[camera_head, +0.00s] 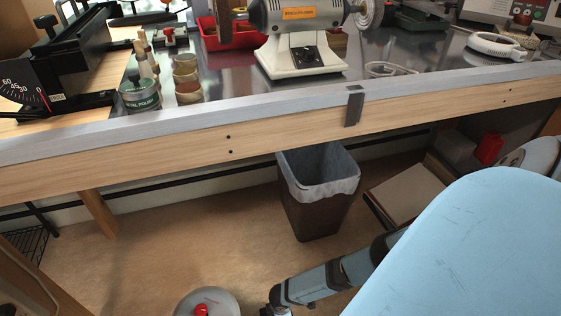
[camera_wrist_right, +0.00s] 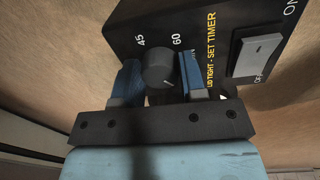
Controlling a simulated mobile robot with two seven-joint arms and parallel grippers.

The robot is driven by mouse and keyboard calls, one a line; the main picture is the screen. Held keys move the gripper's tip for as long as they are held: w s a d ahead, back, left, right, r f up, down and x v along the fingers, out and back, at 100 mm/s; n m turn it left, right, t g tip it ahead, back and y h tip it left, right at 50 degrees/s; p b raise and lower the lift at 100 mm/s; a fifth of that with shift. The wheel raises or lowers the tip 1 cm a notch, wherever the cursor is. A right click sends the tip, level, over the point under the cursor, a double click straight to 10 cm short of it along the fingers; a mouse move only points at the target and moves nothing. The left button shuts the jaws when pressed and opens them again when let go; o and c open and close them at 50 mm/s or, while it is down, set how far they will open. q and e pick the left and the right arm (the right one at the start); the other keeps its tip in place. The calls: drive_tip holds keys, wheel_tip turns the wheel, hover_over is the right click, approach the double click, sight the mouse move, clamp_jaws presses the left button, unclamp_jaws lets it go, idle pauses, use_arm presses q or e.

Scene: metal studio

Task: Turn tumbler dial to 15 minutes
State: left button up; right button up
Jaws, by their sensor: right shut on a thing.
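In the right wrist view, a black control box (camera_wrist_right: 215,30) carries yellow "SET TIMER" lettering and the numbers 45 and 60. Its round dark dial (camera_wrist_right: 158,66) has a pale pointer mark toward its lower right edge. My right gripper (camera_wrist_right: 160,80) is shut on the dial, one blue finger on each side. The 15 mark is not visible, so I cannot read the setting exactly. A grey ON/OFF rocker switch (camera_wrist_right: 257,54) sits right of the dial. In the head view I do not make out the dial, the right gripper or the left gripper.
A workbench (camera_head: 200,133) spans the head view, with a grinder-like machine (camera_head: 300,40), a red bin (camera_head: 230,35) and small jars (camera_head: 187,80) on it. A lined waste bin (camera_head: 315,185) stands beneath. Open floor (camera_head: 170,240) lies in front.

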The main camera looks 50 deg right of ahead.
drive_tip(key=m+p, duration=0.1)
drive_tip(key=m, duration=0.2)
drive_tip(key=shift+s+a+r+p, duration=0.1)
drive_tip(key=shift+r+p, duration=0.05)
drive_tip(key=shift+p, duration=0.2)
drive_tip(key=shift+m+p, duration=0.4)
drive_tip(key=shift+m, duration=0.7)
drive_tip(key=m+p, duration=0.1)
drive_tip(key=m, duration=0.2)
drive_tip(key=shift+a, duration=0.1)
drive_tip(key=m, duration=0.2)
drive_tip(key=shift+m+p, duration=0.3)
drive_tip(key=shift+p, duration=0.1)
use_arm(q)
drive_tip(key=shift+s+d+r+n+t, duration=0.1)
drive_tip(key=shift+s+r+n+t, duration=0.15)
drive_tip(key=shift+r, duration=0.4)
drive_tip(key=shift+s+d+r+n, duration=0.1)
drive_tip(key=shift+r+n, duration=0.25)
drive_tip(key=shift+r, duration=0.25)
drive_tip(key=shift+s+d+r+n+t, duration=0.1)
drive_tip(key=shift+s+r+n+t, duration=0.15)
drive_tip(key=shift+r, duration=0.4)
use_arm(e)
drive_tip(key=shift+m, duration=0.8)
use_arm(q)
drive_tip(key=shift+a, duration=0.1)
use_arm(e)
drive_tip(key=o, duration=0.9)
